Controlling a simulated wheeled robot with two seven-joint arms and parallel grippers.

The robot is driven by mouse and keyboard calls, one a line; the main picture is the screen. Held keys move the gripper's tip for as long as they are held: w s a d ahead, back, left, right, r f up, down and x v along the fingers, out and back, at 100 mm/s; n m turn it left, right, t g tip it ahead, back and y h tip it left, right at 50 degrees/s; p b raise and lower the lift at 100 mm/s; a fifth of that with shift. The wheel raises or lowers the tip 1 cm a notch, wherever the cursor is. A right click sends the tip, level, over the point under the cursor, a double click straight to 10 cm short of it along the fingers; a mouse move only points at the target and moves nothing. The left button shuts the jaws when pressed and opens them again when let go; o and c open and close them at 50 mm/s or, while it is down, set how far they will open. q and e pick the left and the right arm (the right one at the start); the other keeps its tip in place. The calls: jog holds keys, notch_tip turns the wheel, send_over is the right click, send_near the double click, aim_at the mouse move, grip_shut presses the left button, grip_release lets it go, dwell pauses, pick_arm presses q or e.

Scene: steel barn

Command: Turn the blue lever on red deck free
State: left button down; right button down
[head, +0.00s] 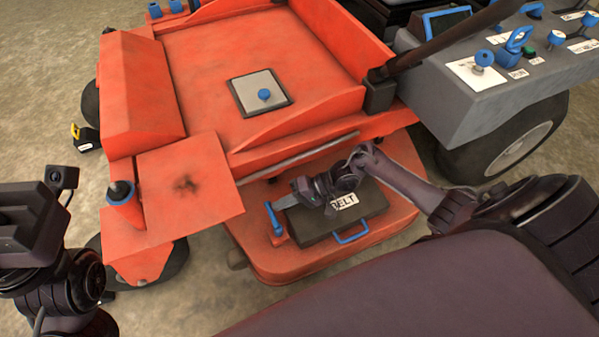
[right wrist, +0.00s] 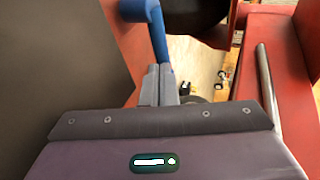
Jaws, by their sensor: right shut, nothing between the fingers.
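The blue lever (head: 277,232) stands on the red deck (head: 285,263), at the left end of the black belt cover (head: 318,236). In the right wrist view the blue lever (right wrist: 158,38) rises just beyond my fingertips, with a bent top. My right gripper (head: 281,202) is shut and empty, close above the lever. Its fingers (right wrist: 158,82) are together in the right wrist view, and their tips overlap the lever's lower part. I cannot tell if they touch. My left wrist is at the left edge of the head view; its fingers cannot be made out.
The cover carries a blue handle (head: 351,233) at its front. A red panel (head: 190,184) and a grey bar (head: 298,157) lie close behind the lever. A grey control console (head: 490,75) stands at the upper right. Concrete floor shows at the left.

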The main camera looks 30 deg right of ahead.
jog(key=shift+p+v, duration=1.25)
jog(key=shift+v, duration=2.6)
